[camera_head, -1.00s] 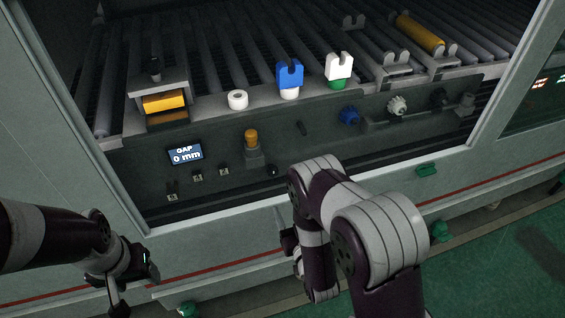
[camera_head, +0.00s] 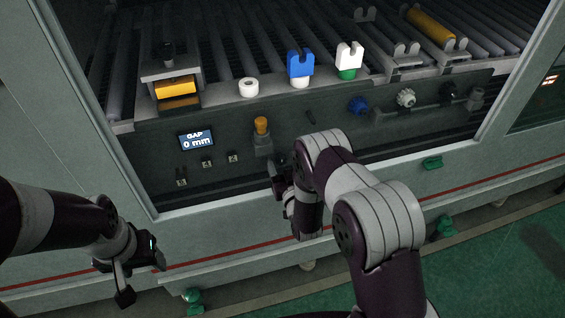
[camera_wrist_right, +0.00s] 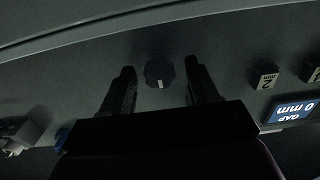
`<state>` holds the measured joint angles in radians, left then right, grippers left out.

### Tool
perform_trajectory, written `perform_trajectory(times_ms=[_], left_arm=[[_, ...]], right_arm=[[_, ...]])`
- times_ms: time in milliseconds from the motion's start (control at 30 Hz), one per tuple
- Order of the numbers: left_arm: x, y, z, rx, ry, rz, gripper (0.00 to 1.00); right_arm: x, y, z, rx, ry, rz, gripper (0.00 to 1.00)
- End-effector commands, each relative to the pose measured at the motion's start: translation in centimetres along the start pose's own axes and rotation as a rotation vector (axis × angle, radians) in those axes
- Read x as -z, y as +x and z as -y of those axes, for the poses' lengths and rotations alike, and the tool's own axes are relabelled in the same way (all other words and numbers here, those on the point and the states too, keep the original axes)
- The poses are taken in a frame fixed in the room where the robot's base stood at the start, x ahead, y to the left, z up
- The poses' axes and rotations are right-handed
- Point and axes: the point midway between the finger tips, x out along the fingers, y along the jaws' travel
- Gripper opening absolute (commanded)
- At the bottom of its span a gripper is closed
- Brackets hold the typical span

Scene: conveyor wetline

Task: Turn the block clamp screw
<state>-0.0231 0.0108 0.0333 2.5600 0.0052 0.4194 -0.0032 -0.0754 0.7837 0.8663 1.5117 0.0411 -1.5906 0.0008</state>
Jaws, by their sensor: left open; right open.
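A dark round knob with a white mark (camera_wrist_right: 159,72) is on the panel in the right wrist view. My right gripper (camera_wrist_right: 160,80) is open, its fingers on either side of the knob; I cannot tell whether they touch it. In the head view my right gripper (camera_head: 279,180) is low at the panel, partly hidden by my arm. A clamp frame (camera_head: 170,72) at the back left holds an amber block (camera_head: 176,89), with a dark screw head (camera_head: 168,48) on top. My left gripper (camera_head: 143,280) is open and empty at lower left, away from the panel.
The panel has a display reading GAP 0 mm (camera_head: 197,140), an orange-topped post (camera_head: 261,126), a blue knob (camera_head: 357,105) and a white knob (camera_head: 406,98). Rollers lie behind.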

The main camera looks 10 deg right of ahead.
Motion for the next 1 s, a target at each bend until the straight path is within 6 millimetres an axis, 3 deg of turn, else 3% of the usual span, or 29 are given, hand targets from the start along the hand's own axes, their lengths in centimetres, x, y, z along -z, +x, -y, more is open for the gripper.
perform_trajectory(times_ms=[33, 167, 200, 567, 1000], left_arm=[[0.0, 0.0, 0.0, 0.0, 0.0, 0.0, 0.61], [0.0, 0.0, 0.0, 0.0, 0.0, 0.0, 0.61], [0.0, 0.0, 0.0, 0.0, 0.0, 0.0, 0.61], [-0.02, 0.16, 0.0, 0.0, 0.0, 0.0, 0.61], [-0.11, 0.91, 0.0, 0.0, 0.0, 0.0, 0.61]], right_arm=[[0.0, -0.01, 0.0, 0.0, 0.0, 0.0, 0.51], [0.01, -0.03, 0.0, 0.0, 0.0, 0.0, 0.09], [0.01, -0.03, 0.0, 0.0, 0.0, 0.0, 0.05], [-0.04, -0.04, -0.01, 0.0, 0.054, 0.0, 0.05], [-0.15, -0.04, -0.11, 0.0, 0.404, 0.0, 0.05]])
